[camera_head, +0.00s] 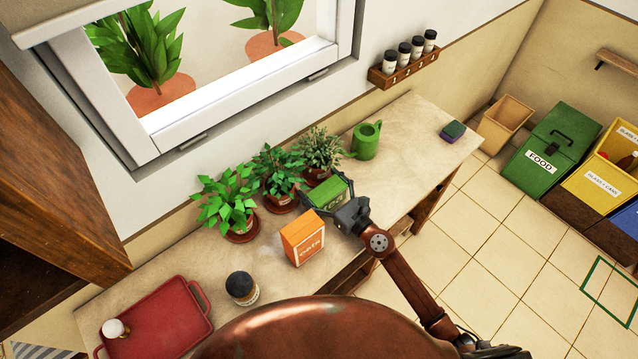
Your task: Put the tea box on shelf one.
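The tea box appears to be the small green box (328,191) with pale lettering, near the middle of the counter in the head view; its label is too small to read surely. My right gripper (333,207) has its fingers on both sides of this box and looks shut on it. Whether the box touches the counter is hard to tell. Its near side is partly hidden by the gripper. No shelf carries a readable "one" mark; open shelving (352,273) shows below the counter's front edge. My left gripper is not in view.
An orange box (303,238) stands just left of my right gripper. Potted plants (277,172) line the wall behind. A green watering can (366,141), dark jar (241,288) and red tray (160,322) share the counter (420,130). Its right part is mostly clear.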

